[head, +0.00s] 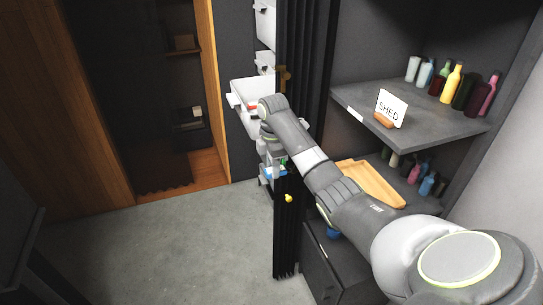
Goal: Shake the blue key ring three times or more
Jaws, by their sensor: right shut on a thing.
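My right arm reaches in from the lower right. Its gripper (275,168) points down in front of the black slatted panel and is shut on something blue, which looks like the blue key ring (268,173). Most of the ring is hidden by the gripper or too small to make out. A small yellow piece (288,198) shows just below the gripper; I cannot tell whether it hangs from the ring. My left gripper is not in view.
Right of the black slatted panel (287,240), a grey shelf (435,125) holds several bottles and a SHED sign (391,107). A wooden tray (372,182) lies below. White bins (250,92) stand behind the gripper. The grey floor (180,250) at left is clear.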

